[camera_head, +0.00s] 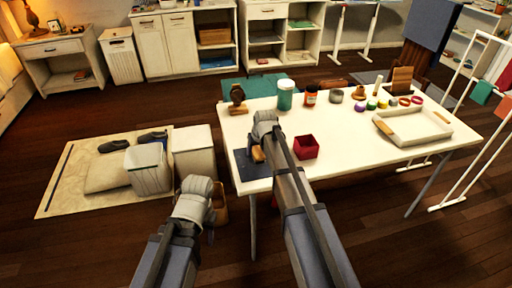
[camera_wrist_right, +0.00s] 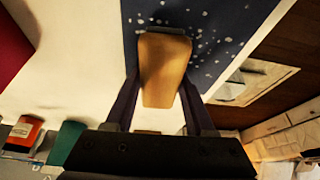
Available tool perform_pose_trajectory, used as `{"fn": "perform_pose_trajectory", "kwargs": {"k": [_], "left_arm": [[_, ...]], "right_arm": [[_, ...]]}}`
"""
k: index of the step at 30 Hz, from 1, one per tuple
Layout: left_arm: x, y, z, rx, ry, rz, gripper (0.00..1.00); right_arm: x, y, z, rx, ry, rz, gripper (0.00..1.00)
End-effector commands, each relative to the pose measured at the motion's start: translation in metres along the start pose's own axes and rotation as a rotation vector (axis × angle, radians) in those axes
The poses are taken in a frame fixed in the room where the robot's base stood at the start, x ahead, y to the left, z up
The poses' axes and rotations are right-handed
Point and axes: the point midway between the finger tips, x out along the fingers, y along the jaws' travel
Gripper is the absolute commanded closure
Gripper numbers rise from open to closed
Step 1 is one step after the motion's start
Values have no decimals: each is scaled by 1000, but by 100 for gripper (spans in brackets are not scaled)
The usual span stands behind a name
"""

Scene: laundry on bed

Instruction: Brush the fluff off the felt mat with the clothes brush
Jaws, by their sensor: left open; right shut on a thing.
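The dark blue felt mat (camera_head: 243,171) lies at the left front of the white table. In the right wrist view the mat (camera_wrist_right: 250,18) carries several white fluff specks (camera_wrist_right: 205,22), mostly at its upper part. The clothes brush has a tan wooden body (camera_wrist_right: 163,75) with a dark strip along its far end, over the mat's edge. It also shows in the head view (camera_head: 257,154). My right gripper (camera_wrist_right: 160,95) is shut on the brush. Whether the bristles touch the mat cannot be told. My left gripper (camera_head: 198,190) is open and empty, left of the table over the floor.
A dark red open box (camera_head: 306,147) stands just right of the mat. A teal jar (camera_head: 285,95), an orange-labelled jar (camera_head: 310,96) and a dark brown object (camera_head: 237,98) stand behind. A white tray (camera_head: 412,127) is further right. The table's middle front is clear.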

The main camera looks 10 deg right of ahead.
Motion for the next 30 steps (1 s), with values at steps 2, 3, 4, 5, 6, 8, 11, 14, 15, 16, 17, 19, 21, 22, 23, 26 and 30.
{"fn": "perform_pose_trajectory", "kwargs": {"k": [2,3,4,5,6,8,11,14,15,16,17,19,21,22,23,26,30], "left_arm": [[0,0,0,0,0,0,50],[0,0,0,0,0,0,50],[0,0,0,0,0,0,50],[0,0,0,0,0,0,50],[0,0,0,0,0,0,50],[0,0,0,0,0,0,50],[0,0,0,0,0,0,50],[0,0,0,0,0,0,50],[0,0,0,0,0,0,50],[0,0,0,0,0,0,50],[0,0,0,0,0,0,50],[1,0,0,0,0,0,50],[1,0,0,0,0,0,50],[1,0,0,0,0,0,50],[1,0,0,0,0,0,50],[2,0,0,0,0,0,50],[2,0,0,0,0,0,50]], "right_arm": [[-4,-1,12,2,-8,-1,90],[-6,-1,14,2,-7,0,90],[-6,0,16,2,-7,0,90],[-7,0,16,2,-7,0,90],[-7,0,17,2,-7,1,90],[-7,0,16,2,-7,1,90],[-7,0,17,2,-6,2,90],[-8,0,20,2,-6,2,90],[-9,0,23,2,-6,3,90],[-10,0,25,2,-6,3,90],[-11,0,27,2,-6,3,90],[-13,0,33,2,-6,3,90],[-15,-1,39,3,-7,3,90],[-16,-1,41,3,-7,3,90],[-17,-1,44,3,-7,3,90],[-18,-1,48,3,-8,2,90],[-18,-2,48,3,-8,2,90]]}}
